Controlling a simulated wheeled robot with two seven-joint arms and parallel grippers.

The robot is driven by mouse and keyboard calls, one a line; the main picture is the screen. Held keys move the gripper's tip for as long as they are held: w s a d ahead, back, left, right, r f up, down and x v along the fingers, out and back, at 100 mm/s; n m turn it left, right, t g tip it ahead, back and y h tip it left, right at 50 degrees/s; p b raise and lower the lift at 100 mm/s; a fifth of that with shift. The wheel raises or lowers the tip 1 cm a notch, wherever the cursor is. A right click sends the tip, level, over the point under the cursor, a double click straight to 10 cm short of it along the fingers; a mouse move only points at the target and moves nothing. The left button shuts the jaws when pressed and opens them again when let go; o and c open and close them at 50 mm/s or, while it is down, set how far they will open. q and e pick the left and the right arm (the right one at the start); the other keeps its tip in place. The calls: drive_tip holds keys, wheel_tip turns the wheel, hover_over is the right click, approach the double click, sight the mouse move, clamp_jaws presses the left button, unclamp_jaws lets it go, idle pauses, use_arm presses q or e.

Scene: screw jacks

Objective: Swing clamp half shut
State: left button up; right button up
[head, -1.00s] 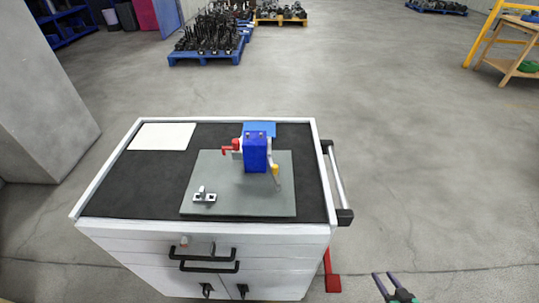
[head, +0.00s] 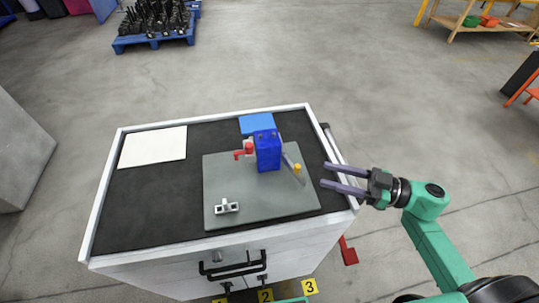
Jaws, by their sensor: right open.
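A blue block (head: 267,150) stands upright on a grey plate (head: 240,198) on the cart top. A red handle (head: 243,154) sticks out at its left side. A grey lever arm (head: 290,165) with a yellow knob (head: 297,167) angles out at its right side. I cannot tell from this view which of these is the swing clamp. My right gripper (head: 325,175) is open and empty. Its two fingers point left, over the cart's right edge, a short way right of the yellow knob and apart from it. My left gripper is not in view.
A small metal bracket (head: 227,206) lies on the plate's front left. A white sheet (head: 153,146) and a blue pad (head: 257,123) lie on the cart's black top (head: 150,207). A raised white rim (head: 100,190) borders the top. Open floor surrounds the cart.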

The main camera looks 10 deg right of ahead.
sight(299, 165)
drive_tip(key=x, duration=0.2)
drive_tip(key=p+x, duration=0.1)
drive_tip(key=x, duration=0.2)
drive_tip(key=p+x, duration=0.1)
drive_tip(key=x, duration=0.2)
drive_tip(key=shift+w+a+r, duration=0.1)
drive_tip(key=shift+w+r, duration=0.1)
drive_tip(key=shift+w, duration=0.15)
drive_tip(key=x, duration=0.3)
drive_tip(key=shift+a+f+p, duration=0.15)
drive_tip(key=shift+a+p, duration=0.05)
drive_tip(key=shift+p, duration=0.15)
drive_tip(key=shift+c, duration=0.2)
clamp_jaws()
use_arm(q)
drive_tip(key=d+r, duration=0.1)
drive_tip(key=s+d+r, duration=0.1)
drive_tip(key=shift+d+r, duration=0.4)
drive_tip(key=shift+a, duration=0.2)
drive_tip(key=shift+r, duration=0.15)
use_arm(e)
drive_tip(key=shift+a, duration=0.1)
